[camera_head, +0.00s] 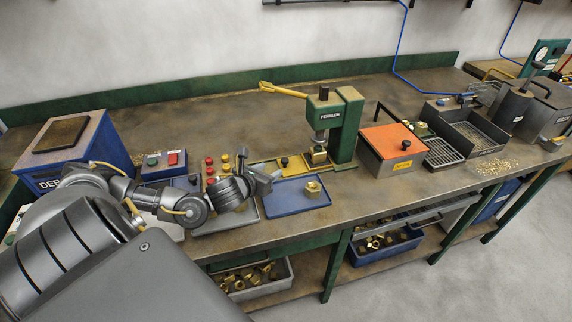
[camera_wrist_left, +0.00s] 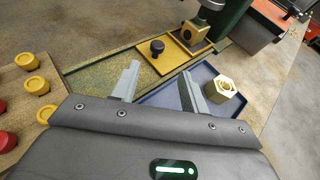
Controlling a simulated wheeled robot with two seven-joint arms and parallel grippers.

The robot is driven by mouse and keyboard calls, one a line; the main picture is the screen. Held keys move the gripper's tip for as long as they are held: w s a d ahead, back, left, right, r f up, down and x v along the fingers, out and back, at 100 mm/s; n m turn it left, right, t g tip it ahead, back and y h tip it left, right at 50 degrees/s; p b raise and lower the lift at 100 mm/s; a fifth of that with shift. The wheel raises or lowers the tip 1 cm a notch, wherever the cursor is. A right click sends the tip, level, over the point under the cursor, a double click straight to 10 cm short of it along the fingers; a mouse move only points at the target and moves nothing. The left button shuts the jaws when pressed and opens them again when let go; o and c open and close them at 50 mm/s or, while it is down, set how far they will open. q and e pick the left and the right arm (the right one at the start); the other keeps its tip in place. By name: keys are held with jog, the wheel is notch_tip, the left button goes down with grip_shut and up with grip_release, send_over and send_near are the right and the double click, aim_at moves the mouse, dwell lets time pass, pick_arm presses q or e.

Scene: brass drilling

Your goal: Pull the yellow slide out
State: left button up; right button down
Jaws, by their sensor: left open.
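The yellow slide (camera_head: 296,168) is a flat plate with a black knob, seated in a track at the foot of the green press (camera_head: 350,125). It also shows in the left wrist view (camera_wrist_left: 175,60), with its black knob (camera_wrist_left: 157,47) upright on top. A brass block (camera_wrist_left: 193,35) sits at the slide's far end, under the press spindle. My left gripper (camera_head: 270,179) is open and empty. In the left wrist view its fingers (camera_wrist_left: 160,75) point toward the knob, which lies beyond the tips and apart from them. My right gripper is not in view.
A blue tray (camera_head: 283,200) holding a brass hex piece (camera_head: 313,187) lies on the near side of the slide. Red and yellow knobs (camera_head: 210,170) stand to the left. The press's yellow lever (camera_head: 283,90) reaches left above. An orange-topped box (camera_head: 391,140) stands right.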

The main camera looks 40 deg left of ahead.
aim_at(283, 161)
pick_arm(q)
jog(key=shift+a+r, duration=0.1)
jog(key=shift+a, duration=0.05)
jog(key=p+x, duration=0.3)
jog(key=x, duration=0.6)
jog(key=shift+a, duration=0.1)
jog(key=shift+w+f, duration=0.3)
jog(key=shift+w, duration=0.15)
grip_shut()
